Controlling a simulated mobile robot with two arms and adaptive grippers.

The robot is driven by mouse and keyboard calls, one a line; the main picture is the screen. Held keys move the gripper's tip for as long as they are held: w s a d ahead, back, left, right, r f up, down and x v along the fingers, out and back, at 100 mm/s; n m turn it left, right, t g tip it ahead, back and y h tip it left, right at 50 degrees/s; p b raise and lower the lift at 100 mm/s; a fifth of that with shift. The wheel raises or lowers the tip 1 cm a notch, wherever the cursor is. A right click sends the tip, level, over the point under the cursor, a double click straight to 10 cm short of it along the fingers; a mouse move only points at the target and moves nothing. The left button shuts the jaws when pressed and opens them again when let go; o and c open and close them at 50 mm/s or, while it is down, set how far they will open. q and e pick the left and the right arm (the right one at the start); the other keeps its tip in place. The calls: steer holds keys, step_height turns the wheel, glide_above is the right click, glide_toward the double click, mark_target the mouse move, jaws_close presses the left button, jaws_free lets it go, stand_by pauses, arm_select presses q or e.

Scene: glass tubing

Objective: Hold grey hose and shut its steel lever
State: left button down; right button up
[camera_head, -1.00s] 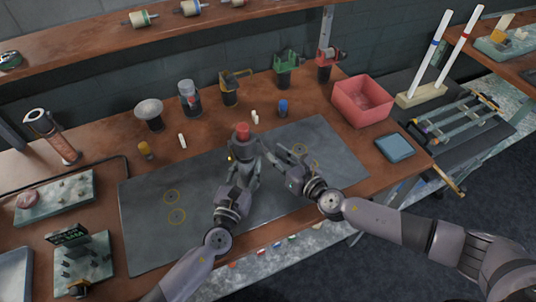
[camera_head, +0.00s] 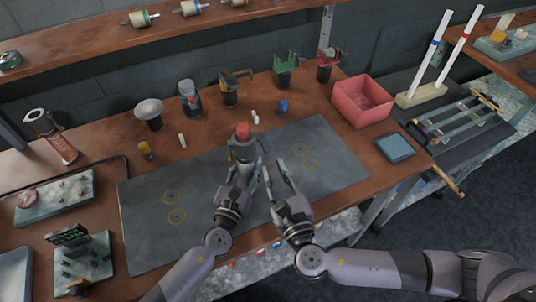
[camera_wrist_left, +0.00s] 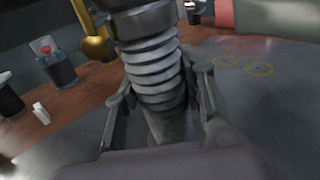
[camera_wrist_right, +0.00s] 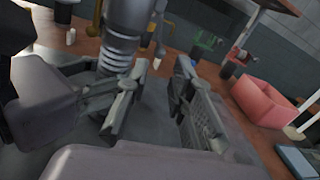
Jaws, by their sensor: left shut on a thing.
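The grey hose (camera_wrist_left: 152,78) is a ribbed, upright piece with a metal collar above the ribs. In the head view its red top (camera_head: 242,131) shows above my left gripper (camera_head: 243,172). The left gripper is shut around the ribbed part, which fills the space between its fingers in the left wrist view. A brass-coloured lever with a rounded end (camera_wrist_left: 95,45) hangs beside the collar. A slim steel-coloured lever (camera_wrist_right: 160,35) shows on the other side in the right wrist view. My right gripper (camera_wrist_right: 156,88) is open and empty, just right of the hose and apart from it.
A dark mat (camera_head: 145,235) covers the middle of the bench. Fittings on dark bases, including a green one (camera_head: 286,62), stand along the back. A red bin (camera_head: 362,102) and a blue tray (camera_head: 394,148) are at the right. The mat's right part is clear.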

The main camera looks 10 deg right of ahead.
mark_target(267, 152)
steer(key=w, duration=0.3)
steer(key=w+a, duration=0.1)
steer(key=w, duration=0.2)
steer(key=shift+c, duration=0.2)
jaws_close()
